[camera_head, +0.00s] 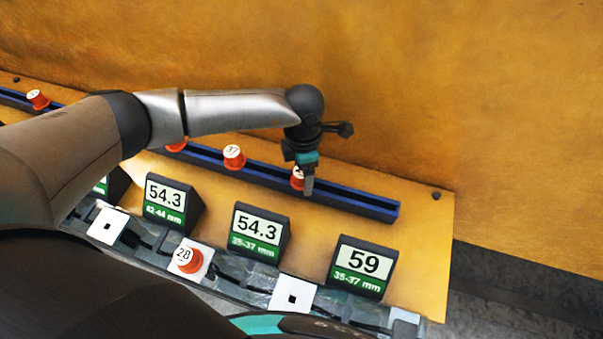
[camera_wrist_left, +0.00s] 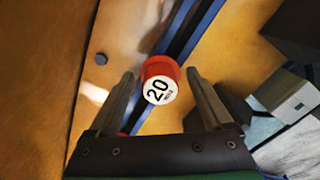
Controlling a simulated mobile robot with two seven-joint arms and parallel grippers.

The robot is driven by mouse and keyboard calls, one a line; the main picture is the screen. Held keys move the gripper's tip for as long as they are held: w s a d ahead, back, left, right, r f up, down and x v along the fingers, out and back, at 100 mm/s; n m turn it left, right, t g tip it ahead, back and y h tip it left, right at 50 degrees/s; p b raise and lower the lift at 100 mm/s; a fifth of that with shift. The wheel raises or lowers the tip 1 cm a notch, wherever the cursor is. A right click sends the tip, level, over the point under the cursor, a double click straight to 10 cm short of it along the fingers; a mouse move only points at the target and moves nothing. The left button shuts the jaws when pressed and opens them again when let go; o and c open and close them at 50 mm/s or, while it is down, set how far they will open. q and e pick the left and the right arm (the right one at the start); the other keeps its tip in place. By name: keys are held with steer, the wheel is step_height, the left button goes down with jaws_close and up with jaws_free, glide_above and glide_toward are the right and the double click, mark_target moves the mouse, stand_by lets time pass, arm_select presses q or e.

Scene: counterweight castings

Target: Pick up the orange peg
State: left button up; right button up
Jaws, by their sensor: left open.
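Several orange-red pegs with white numbered tops are in view. One peg (camera_head: 296,180) stands in the blue rail at its right part, partly hidden by my left gripper (camera_head: 308,188). In the left wrist view this peg (camera_wrist_left: 159,82) shows the number 20 and lies between and just beyond the two open fingers of my left gripper (camera_wrist_left: 162,92). Contact with the fingers cannot be told. Another peg marked 37 (camera_head: 234,157) stands further left in the rail. A peg marked 28 (camera_head: 187,260) stands on a white square pad. My right gripper is not in view.
The blue rail (camera_head: 350,199) runs along the orange-yellow board. Black sign blocks reading 54.3 (camera_head: 260,232) and 59 (camera_head: 360,266) stand in front of it. White pads with black squares, one here (camera_head: 292,294), look empty. Another peg (camera_head: 38,99) is at the far left.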

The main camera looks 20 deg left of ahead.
arm_select(q)
jaws_close()
stand_by(0.7)
